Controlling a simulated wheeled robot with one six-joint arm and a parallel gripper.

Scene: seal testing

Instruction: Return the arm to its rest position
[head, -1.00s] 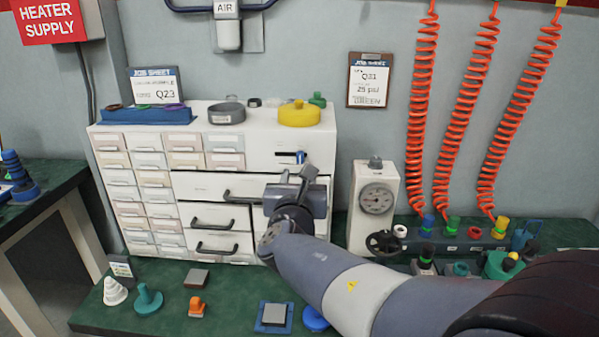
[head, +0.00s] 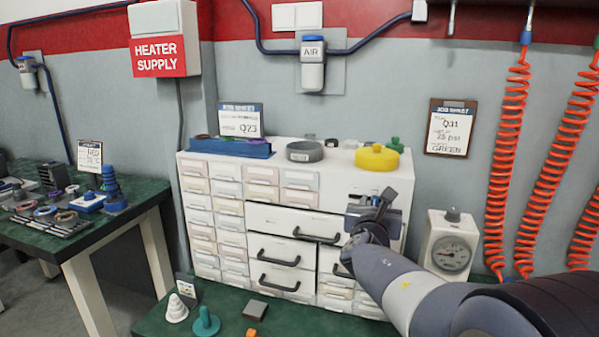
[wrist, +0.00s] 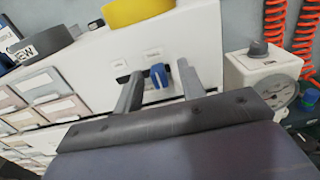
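My arm reaches in from the lower right of the head view, bent up toward the white drawer cabinet (head: 330,197). My gripper (head: 372,203) is in front of the cabinet's upper right face. In the wrist view my gripper (wrist: 157,78) is open, its two fingers apart with nothing held. A small blue knob or latch (wrist: 159,76) on the cabinet face shows between the fingers, beyond them. I cannot tell the exact gap to the cabinet face.
A yellow round part (head: 377,157) and a grey ring (head: 305,151) lie on the cabinet. A gauge box (head: 450,250) stands to its right, near hanging orange hoses (head: 508,170). A green bench with small parts is below. Another table (head: 120,225) stands at left.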

